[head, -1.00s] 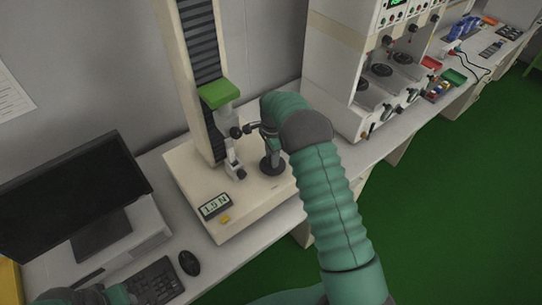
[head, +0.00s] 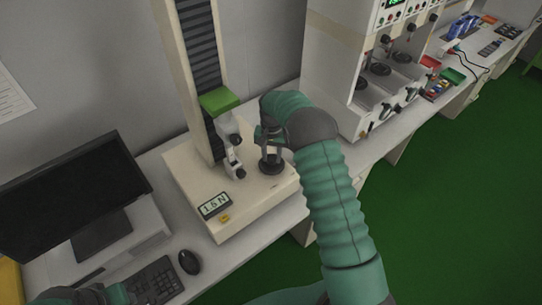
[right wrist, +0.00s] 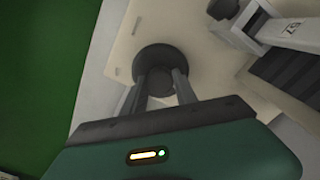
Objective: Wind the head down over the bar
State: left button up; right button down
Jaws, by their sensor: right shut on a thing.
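A test stand has a cream column (head: 176,70) with a black ribbed strip. Its green-topped head (head: 219,100) rides on the column, with a pale upper grip below it. A pale lower grip (head: 235,169) stands on the cream base (head: 200,195); the bar between them is too small to make out. My right gripper (head: 268,138) is over a black round wheel (head: 272,166) on the base. In the right wrist view, its fingers (right wrist: 161,88) close on the dark handle on top of the wheel (right wrist: 163,56). Only a piece of my left arm shows.
A display (head: 215,204) on the base reads about 1.5 N. A monitor (head: 70,195), keyboard (head: 152,284) and mouse (head: 189,262) lie to the left. A tall instrument cabinet (head: 332,70) stands close to the right of the stand.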

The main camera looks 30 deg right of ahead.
jog(key=n, duration=0.5)
jog(key=shift+w+d+r+n, duration=0.15)
jog(key=shift+w+r+n, duration=0.05)
jog(key=shift+n, duration=0.1)
jog(key=n, duration=0.5)
jog(key=n+p, duration=0.1)
jog(key=n, duration=0.4)
jog(key=shift+n, duration=2.6)
jog(key=c, duration=1.3)
grip_release()
jog(key=shift+f, duration=0.1)
jog(key=o, duration=0.3)
jog(key=shift+f, duration=0.1)
jog(key=shift+o, duration=0.2)
